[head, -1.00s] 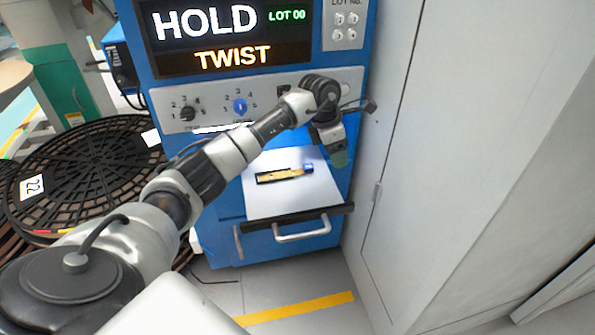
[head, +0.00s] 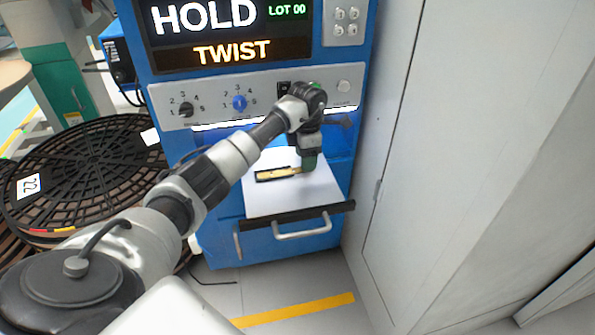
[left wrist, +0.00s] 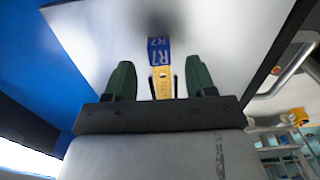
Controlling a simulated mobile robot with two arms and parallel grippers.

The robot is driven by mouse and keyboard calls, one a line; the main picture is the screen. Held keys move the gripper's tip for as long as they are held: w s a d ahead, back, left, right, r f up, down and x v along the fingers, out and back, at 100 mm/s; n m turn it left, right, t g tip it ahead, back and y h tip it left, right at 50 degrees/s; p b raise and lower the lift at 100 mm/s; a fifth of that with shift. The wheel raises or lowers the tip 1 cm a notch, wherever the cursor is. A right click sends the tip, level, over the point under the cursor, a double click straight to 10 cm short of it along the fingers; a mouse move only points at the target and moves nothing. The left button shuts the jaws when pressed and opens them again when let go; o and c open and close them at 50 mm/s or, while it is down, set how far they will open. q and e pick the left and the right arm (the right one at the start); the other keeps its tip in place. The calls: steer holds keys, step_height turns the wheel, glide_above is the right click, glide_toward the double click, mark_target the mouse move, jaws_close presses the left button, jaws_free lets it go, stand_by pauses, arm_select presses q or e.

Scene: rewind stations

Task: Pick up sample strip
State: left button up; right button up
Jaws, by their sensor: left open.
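The sample strip (head: 277,173) is a yellow strip with a dark edge, lying on the white tray surface (head: 285,204) of the blue machine. In the left wrist view the strip (left wrist: 162,83) has a blue end marked R7 and lies between the two green fingers. My left gripper (head: 309,163) points down over the strip's right end and hides its blue end in the head view. In the left wrist view the left gripper (left wrist: 160,85) is open, one finger on each side of the strip. My right gripper is not in view.
The blue machine (head: 215,235) has a screen (head: 230,35) reading HOLD, LOT 00 and TWIST, with knobs below. A tray handle (head: 302,228) sticks out in front. A grey cabinet (head: 450,150) stands close on the right. Black reels (head: 85,165) lie on the left.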

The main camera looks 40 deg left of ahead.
arm_select(q)
step_height(320, 180, down, 2)
steer(key=shift+f, duration=0.15)
steer(key=c, duration=1)
